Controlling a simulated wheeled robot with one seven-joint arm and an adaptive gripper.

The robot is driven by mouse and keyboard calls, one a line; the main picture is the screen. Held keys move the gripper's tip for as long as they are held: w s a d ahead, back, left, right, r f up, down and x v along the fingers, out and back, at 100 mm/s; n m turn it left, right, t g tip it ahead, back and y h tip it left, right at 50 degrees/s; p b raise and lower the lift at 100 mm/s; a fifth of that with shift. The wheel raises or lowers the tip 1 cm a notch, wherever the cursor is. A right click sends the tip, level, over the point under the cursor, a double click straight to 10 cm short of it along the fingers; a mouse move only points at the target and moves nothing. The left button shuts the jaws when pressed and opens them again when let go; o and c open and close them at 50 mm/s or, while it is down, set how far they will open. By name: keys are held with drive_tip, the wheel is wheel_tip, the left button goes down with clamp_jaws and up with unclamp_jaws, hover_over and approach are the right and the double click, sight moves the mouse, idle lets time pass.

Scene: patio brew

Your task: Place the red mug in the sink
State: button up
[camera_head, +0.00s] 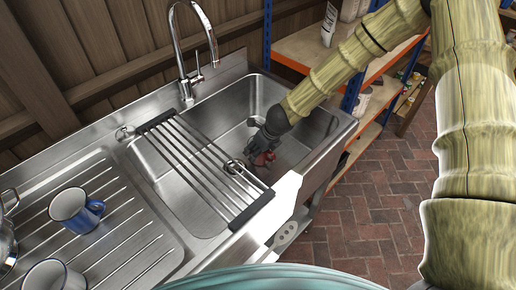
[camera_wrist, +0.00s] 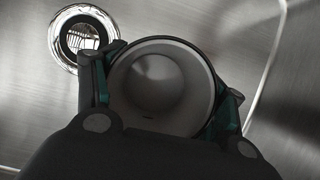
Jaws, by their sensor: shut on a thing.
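The red mug (camera_head: 263,158) is down inside the steel sink basin (camera_head: 165,168), close to the round drain (camera_head: 234,166). Only a small red patch of it shows in the head view, below my gripper (camera_head: 260,146). In the wrist view the mug's round pale inside (camera_wrist: 160,85) faces the camera, and the fingers of my gripper (camera_wrist: 163,90) close on it from both sides. The drain (camera_wrist: 85,38) shows at the upper left there. I cannot tell whether the mug touches the basin floor.
A slatted drying rack (camera_head: 205,165) spans part of the basin. A tall faucet (camera_head: 190,50) stands behind it. A blue mug (camera_head: 77,211) and a pale mug (camera_head: 52,278) stand on the ribbed drainboard (camera_head: 130,235). Shelves (camera_head: 297,48) stand right of the sink.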

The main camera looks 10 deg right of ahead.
drive_tip(key=o, duration=1.4)
drive_tip(key=shift+f, duration=0.1)
drive_tip(key=shift+p+v, duration=0.45)
drive_tip(key=shift+v, duration=5.7)
drive_tip(key=shift+w, duration=0.1)
